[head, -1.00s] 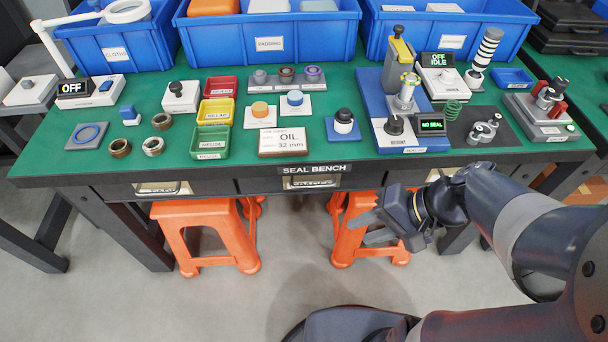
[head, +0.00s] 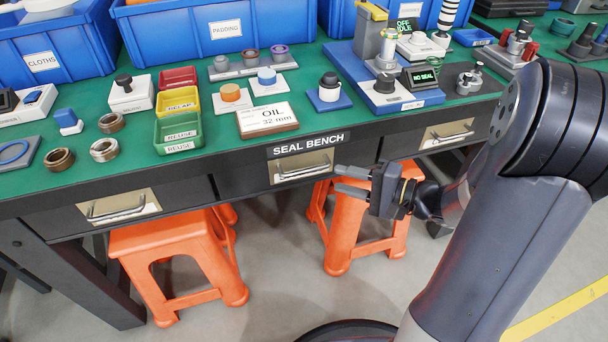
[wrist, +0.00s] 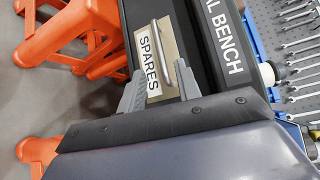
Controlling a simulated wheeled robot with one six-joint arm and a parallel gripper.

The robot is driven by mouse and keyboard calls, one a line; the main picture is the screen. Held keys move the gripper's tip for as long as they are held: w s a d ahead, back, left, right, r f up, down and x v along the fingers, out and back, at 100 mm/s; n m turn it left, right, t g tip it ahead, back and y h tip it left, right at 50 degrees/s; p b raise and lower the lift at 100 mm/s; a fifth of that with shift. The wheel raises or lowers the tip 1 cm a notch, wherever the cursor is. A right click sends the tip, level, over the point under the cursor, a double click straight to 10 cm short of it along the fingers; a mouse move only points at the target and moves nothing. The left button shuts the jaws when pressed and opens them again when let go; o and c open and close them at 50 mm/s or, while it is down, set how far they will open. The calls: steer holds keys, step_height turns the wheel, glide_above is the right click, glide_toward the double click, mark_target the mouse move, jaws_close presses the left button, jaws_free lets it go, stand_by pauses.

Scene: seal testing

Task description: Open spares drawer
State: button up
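The spares drawer (head: 284,166) is the middle drawer under the bench top and looks shut. Its front has a pale plate and a metal bar handle (head: 304,172). In the wrist view the plate reads SPARES (wrist: 149,62), and the handle (wrist: 160,57) stands beside the label. My gripper (head: 338,179) is just to the right of the handle in the head view, pointing toward the drawer. In the wrist view my gripper (wrist: 158,80) is open and empty, with its fingers spread on either side of the handle's near end. Contact with the handle cannot be seen.
A left drawer (head: 118,206) and a right drawer (head: 447,134) flank it. Two orange stools (head: 175,245) and (head: 341,232) stand under the bench. The green bench top (head: 220,165) carries trays, rings and test devices. Blue bins (head: 225,50) stand behind.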

mark_target(307, 169)
steer(key=b+x, duration=0.1)
steer(key=x, duration=0.8)
steer(key=shift+w+a+f+b, duration=0.1)
steer(key=shift+w+a+b, duration=0.05)
steer(key=shift+a+b, duration=0.15)
jaws_close()
stand_by(0.3)
